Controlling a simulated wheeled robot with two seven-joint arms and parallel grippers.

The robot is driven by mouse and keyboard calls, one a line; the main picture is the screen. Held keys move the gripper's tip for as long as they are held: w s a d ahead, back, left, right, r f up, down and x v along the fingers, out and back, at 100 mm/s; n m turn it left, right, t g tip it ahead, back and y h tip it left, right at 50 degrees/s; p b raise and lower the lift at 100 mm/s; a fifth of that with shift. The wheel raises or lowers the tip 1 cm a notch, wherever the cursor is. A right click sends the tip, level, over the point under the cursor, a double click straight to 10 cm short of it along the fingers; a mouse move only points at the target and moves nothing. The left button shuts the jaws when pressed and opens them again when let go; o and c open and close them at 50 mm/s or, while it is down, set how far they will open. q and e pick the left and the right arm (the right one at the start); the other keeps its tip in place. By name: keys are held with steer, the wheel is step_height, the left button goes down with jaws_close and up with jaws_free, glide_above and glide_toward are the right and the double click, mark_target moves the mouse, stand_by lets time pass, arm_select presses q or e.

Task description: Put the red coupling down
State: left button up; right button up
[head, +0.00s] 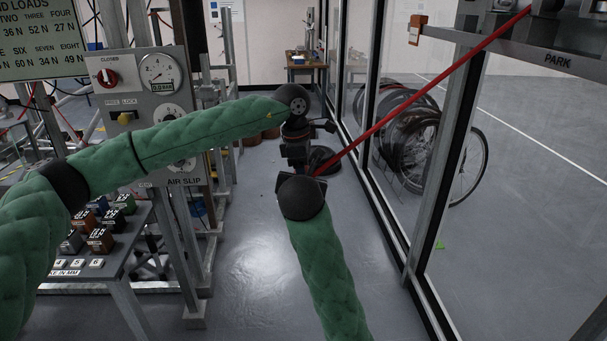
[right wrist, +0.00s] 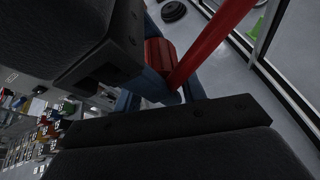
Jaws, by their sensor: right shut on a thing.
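The red coupling (right wrist: 158,54) shows in the right wrist view as a ribbed red piece between the blue fingers of my right gripper (right wrist: 165,82), which is shut on it. A red hose (right wrist: 210,42) runs up and right beside the coupling. In the head view the hose (head: 420,93) slopes from the upper right down to my right wrist. The coupling cannot be made out there among the dark wrist parts. My left gripper (head: 324,126) is a small dark shape at the end of the left arm, close above my right wrist; its jaws cannot be made out.
A gauge panel (head: 150,72) and a bench with several labelled blocks (head: 100,240) stand at the left. A glass wall with dark posts (head: 425,230) runs along the right, with bicycle wheels (head: 465,165) behind it. The grey floor (head: 245,270) between is clear.

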arm_select(q)
steer(key=c, duration=0.5)
steer(key=shift+c, duration=0.2)
arm_select(e)
steer(key=o, duration=1.2)
steer(key=shift+s, duration=0.1)
